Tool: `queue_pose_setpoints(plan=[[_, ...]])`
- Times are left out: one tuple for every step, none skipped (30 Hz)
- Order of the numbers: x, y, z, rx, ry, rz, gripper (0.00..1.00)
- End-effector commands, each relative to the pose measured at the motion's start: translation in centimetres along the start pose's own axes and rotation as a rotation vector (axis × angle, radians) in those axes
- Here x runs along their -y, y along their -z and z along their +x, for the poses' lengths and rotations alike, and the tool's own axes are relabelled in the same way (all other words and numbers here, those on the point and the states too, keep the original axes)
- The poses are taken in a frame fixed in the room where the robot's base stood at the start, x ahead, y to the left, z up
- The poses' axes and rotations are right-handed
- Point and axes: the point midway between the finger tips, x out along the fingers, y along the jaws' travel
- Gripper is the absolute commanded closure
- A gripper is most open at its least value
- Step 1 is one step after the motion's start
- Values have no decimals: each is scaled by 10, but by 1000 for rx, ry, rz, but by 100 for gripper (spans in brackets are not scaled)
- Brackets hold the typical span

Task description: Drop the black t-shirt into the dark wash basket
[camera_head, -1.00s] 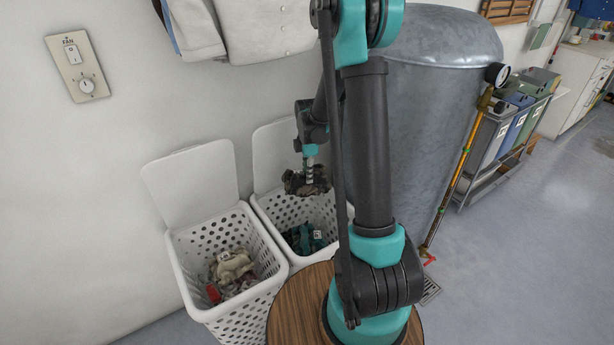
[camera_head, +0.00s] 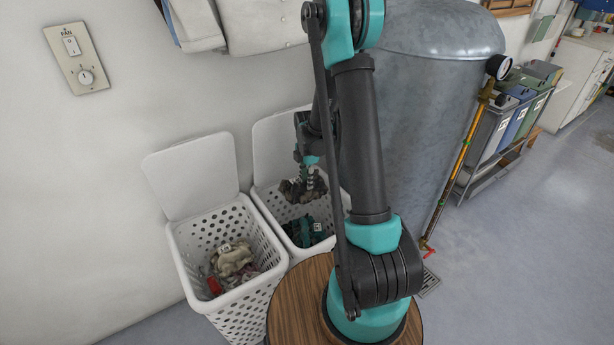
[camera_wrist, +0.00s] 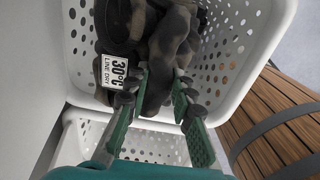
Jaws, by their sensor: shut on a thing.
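A dark, blackish crumpled garment (camera_head: 296,190), which I take to be the black t-shirt, hangs from my gripper (camera_head: 312,178). In the wrist view my gripper (camera_wrist: 162,84) is shut on this garment (camera_wrist: 172,45), and a white "30°C LINE DRY" tag shows beside the left finger. The garment is over the mouth of the right white basket (camera_head: 282,236), which also fills the upper wrist view (camera_wrist: 252,45). Dark teal clothing (camera_head: 303,231) with a white tag lies inside that basket. My arm hides part of the basket's right side.
A second white basket (camera_head: 240,309) with light and red clothes (camera_head: 233,262) stands to the left. Both lids are raised against the wall. A metal tank (camera_head: 430,90) stands close at the right, with a gauge and pipe (camera_head: 463,150).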

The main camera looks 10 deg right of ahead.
Motion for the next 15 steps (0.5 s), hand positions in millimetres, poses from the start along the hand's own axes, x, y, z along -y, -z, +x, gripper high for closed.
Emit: queue_pose_setpoints(plan=[[0, 0, 2, 0, 0, 0, 100], [0, 0, 2, 0, 0, 0, 100], [0, 0, 2, 0, 0, 0, 100], [0, 0, 3, 0, 0, 0, 100], [0, 0, 3, 0, 0, 0, 100], [0, 0, 3, 0, 0, 0, 100], [0, 0, 3, 0, 0, 0, 100], [0, 0, 3, 0, 0, 0, 100], [0, 0, 3, 0, 0, 0, 100], [0, 0, 3, 0, 0, 0, 76], [0, 0, 3, 0, 0, 0, 72], [0, 0, 3, 0, 0, 0, 67], [0, 0, 3, 0, 0, 0, 63], [0, 0, 3, 0, 0, 0, 60], [0, 0, 3, 0, 0, 0, 55]])
